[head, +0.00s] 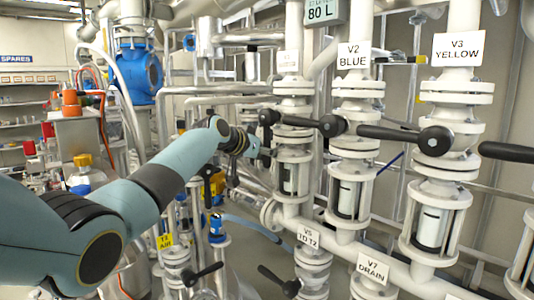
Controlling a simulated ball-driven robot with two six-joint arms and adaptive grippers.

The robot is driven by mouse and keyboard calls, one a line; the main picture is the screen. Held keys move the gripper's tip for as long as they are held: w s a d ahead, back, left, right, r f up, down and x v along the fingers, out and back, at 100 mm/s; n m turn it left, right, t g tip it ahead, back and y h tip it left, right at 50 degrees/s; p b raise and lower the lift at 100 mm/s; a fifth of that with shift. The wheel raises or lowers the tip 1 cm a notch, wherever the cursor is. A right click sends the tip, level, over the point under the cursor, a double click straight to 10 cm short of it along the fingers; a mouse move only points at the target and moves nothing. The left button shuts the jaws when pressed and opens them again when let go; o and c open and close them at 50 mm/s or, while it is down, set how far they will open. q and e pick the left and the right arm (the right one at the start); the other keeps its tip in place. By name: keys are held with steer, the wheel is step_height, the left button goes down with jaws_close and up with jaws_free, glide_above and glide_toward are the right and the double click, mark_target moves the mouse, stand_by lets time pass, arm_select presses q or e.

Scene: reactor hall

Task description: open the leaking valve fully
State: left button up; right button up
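My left gripper (256,150) is at mid-picture, small and dark, at the end of my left arm. It is just below and left of the black hub (268,117) of the leftmost upper valve, whose label is too small to read. I cannot tell whether it touches anything or how its fingers stand. The V2 BLUE valve handle (310,122) and the V3 YELLOW valve handle (400,134) are black levers pointing left from their hubs. Lower down are the valves labelled V5 TO T2 (308,237) and V7 DRAIN (372,269). No leak is clearly visible. My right gripper is out of view.
White vertical pipes with flanges and sight glasses (346,196) crowd the right half. Another black lever (505,152) enters at the right edge. Black lower levers (280,282) stick out near the bottom. A blue pipe fitting (138,72) and shelves marked SPARES (16,59) are at left.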

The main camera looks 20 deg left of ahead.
arm_select(q)
steer(key=o, duration=0.4)
steer(key=shift+s+f, duration=0.1)
steer(key=shift+o, duration=0.3)
steer(key=v, duration=1.2)
